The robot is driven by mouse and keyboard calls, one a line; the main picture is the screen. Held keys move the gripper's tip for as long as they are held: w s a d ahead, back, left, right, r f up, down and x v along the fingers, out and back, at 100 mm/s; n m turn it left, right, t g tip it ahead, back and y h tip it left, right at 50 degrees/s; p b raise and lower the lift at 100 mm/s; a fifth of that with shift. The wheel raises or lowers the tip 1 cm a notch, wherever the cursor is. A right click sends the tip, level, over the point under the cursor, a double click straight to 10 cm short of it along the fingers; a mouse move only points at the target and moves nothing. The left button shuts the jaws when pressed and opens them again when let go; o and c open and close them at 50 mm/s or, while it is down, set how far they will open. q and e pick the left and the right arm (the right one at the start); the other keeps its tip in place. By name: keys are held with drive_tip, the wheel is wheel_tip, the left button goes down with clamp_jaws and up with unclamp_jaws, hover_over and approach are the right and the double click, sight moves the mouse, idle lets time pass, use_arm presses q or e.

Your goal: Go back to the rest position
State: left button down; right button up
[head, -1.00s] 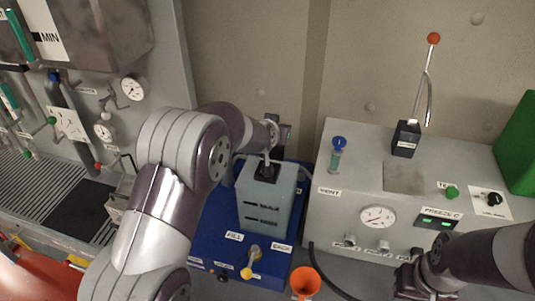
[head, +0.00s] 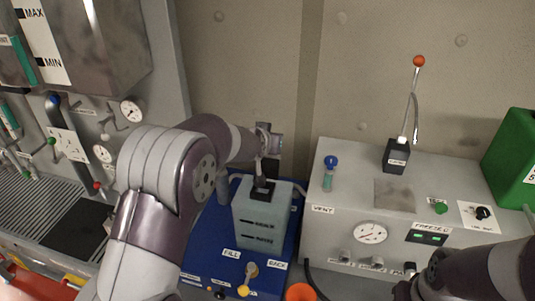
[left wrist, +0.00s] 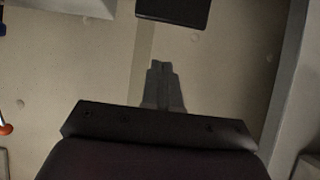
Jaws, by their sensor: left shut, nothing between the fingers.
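My left arm reaches in from the left in the head view. My left gripper (head: 268,165) is above the black cap (head: 262,192) of the grey-green tank (head: 261,222); whether they touch is hard to tell. In the left wrist view my left gripper (left wrist: 163,85) shows its two fingers together and empty, against the beige wall. My right gripper (head: 405,287) is low at the right in the head view, in front of the grey cabinet. Its fingers are too dark and cut off to judge.
The tank stands on a blue base (head: 208,255). The grey cabinet (head: 328,240) carries a blue-capped vial (head: 329,175) and a black lever box (head: 396,157). An orange funnel (head: 300,292) is at the bottom. Gauges and pipes line the left panel. The wall (head: 250,60) above is clear.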

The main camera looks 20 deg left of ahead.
use_arm(q)
drive_tip(key=s+r+p, duration=0.3)
drive_tip(key=s+r, duration=0.1)
drive_tip(key=r, duration=0.3)
drive_tip(key=s+f+g+b, duration=1)
drive_tip(key=s+f+b, duration=0.5)
drive_tip(key=s+f, duration=1.4)
drive_tip(key=shift+s+a+f, duration=0.2)
drive_tip(key=shift+s+a, duration=0.05)
drive_tip(key=shift+s, duration=0.15)
